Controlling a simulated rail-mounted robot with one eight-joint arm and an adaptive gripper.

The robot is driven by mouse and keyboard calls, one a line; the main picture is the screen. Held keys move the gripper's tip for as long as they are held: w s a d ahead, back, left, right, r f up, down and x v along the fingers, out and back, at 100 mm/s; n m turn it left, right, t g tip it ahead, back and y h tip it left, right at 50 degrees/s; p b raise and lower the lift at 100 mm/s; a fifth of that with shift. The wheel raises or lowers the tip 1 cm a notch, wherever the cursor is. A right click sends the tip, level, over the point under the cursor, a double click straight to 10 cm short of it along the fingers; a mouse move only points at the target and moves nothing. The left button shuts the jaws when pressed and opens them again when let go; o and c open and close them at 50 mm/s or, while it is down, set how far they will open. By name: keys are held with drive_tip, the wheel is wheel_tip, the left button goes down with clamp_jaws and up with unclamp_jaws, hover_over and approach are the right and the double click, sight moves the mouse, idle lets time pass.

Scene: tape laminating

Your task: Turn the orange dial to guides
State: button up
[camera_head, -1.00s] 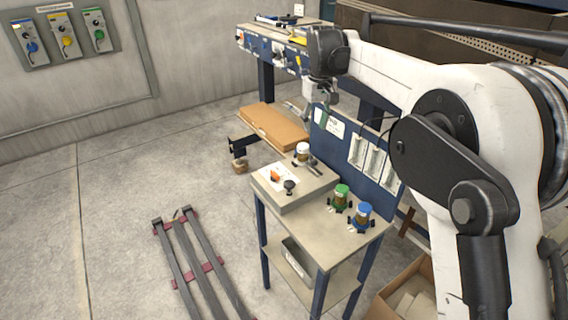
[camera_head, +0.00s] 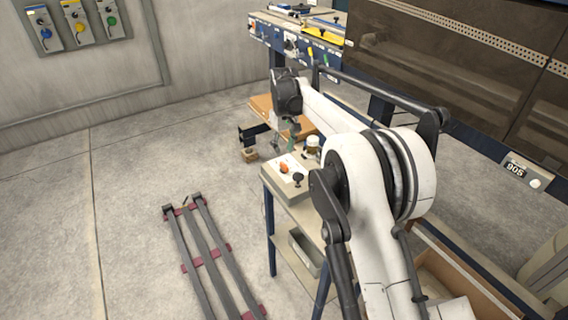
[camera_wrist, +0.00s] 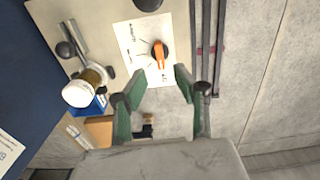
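The orange dial (camera_head: 284,169) sits on a white label plate (camera_head: 291,161) on top of the grey box on the small workbench. In the wrist view the orange dial (camera_wrist: 159,54) lies ahead of the fingertips, a little above the gap between them. Its label (camera_wrist: 136,67) has small printed marks around the dial that are too small to read. My gripper (camera_wrist: 160,84) has green fingers spread apart, with nothing between them. In the head view my gripper (camera_head: 284,142) hangs above and behind the box, apart from the dial.
A black knob (camera_head: 298,179) stands in front of the dial. A white-lidded jar (camera_wrist: 78,93) and a lever clamp (camera_wrist: 72,44) stand beside the label in the wrist view. A rail frame (camera_head: 205,250) lies on the floor. An open cardboard box (camera_head: 450,285) stands at right.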

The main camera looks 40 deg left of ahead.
sight(284, 164)
wheel_tip(284, 164, down, 7)
idle(0.3)
clamp_jaws()
